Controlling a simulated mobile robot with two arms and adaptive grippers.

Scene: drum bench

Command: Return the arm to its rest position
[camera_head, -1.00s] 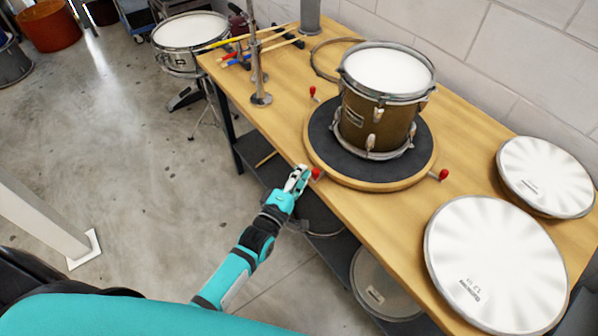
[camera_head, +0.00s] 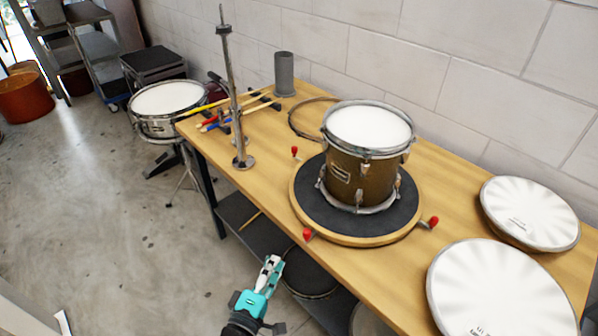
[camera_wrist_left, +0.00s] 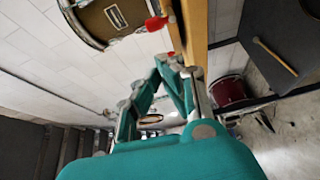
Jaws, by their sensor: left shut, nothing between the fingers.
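My left gripper (camera_head: 272,264) is shut and empty in the head view. It hangs in front of the bench's front edge, below and apart from the red knob (camera_head: 307,234) on the round turntable. In the left wrist view the gripper's fingers (camera_wrist_left: 172,62) come together near the middle of the picture, with nothing between them. My right gripper is in neither view. The wooden bench (camera_head: 262,183) carries a brown drum (camera_head: 358,181) that stands upright on the dark pad of the turntable (camera_head: 300,205).
Two white drumheads (camera_head: 530,212) lie at the bench's right end. A metal stand (camera_head: 236,100), a grey cylinder (camera_head: 284,74) and several tools are at the far left end. A snare drum (camera_head: 167,98) stands beyond. A lower shelf (camera_head: 245,218) is under the bench; the floor at left is clear.

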